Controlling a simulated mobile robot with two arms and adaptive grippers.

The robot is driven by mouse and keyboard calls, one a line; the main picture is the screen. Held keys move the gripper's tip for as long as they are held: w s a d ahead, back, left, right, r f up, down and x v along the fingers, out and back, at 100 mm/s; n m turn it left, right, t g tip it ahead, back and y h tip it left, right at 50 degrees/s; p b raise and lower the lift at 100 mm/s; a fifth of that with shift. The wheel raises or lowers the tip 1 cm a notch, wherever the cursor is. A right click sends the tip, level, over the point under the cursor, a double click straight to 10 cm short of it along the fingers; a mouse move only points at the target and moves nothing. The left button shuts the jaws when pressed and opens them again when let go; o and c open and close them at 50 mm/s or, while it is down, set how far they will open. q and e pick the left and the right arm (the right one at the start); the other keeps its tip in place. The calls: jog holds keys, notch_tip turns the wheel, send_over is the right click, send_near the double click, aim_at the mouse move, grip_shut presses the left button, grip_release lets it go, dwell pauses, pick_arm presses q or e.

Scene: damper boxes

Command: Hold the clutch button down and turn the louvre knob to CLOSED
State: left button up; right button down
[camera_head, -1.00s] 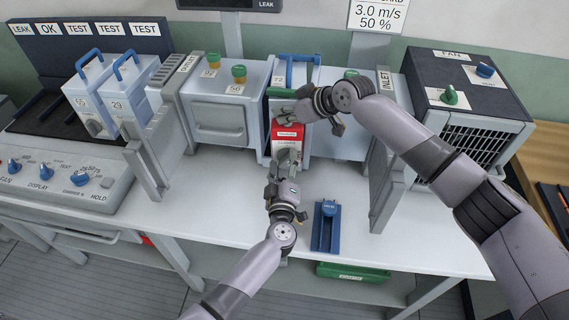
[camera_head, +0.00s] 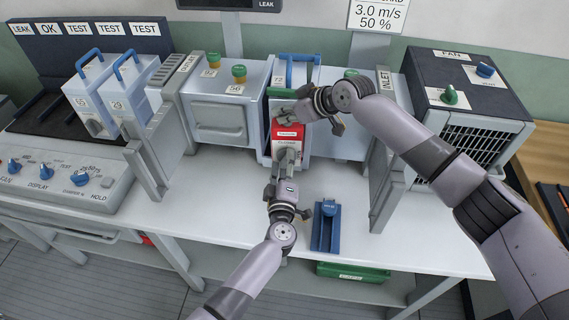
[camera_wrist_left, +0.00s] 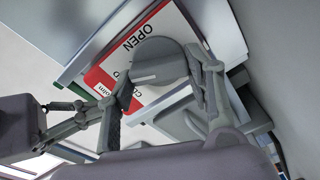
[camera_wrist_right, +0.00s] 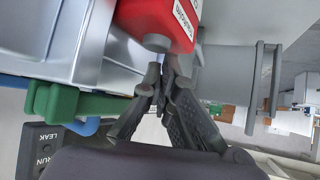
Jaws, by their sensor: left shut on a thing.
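The damper box's red-and-white label plate (camera_head: 289,133) is on the front of the middle unit. The grey louvre knob (camera_wrist_left: 160,62) sits on it in the left wrist view, with "OPEN" readable beside it and another word partly covered. My left gripper (camera_head: 287,160) is shut on the knob, a finger on each side. A white mark on the knob faces left in that view. The grey clutch button (camera_wrist_right: 157,42) sticks out of the red housing (camera_wrist_right: 160,18) in the right wrist view. My right gripper's fingertips (camera_wrist_right: 158,76) are together close to the button; contact is unclear.
A blue holder (camera_head: 326,226) lies on the white bench right of my left wrist. The outlet panel (camera_head: 160,140) and inlet panel (camera_head: 385,180) flank the work. A fan box (camera_head: 465,90) stands right, and two handled boxes (camera_head: 120,95) stand left.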

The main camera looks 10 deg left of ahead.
pick_arm(q)
jog(key=n, duration=0.4)
jog(key=shift+f+n, duration=0.15)
jog(key=shift+n, duration=0.25)
pick_arm(e)
jog(key=shift+f, duration=0.1)
pick_arm(q)
jog(key=shift+n, duration=0.3)
jog(key=o, duration=1.2)
jog(key=shift+c, duration=0.2)
jog(key=s, duration=0.4)
jog(key=s+d, duration=0.1)
jog(key=s, duration=0.7)
jog(key=shift+d, duration=0.15)
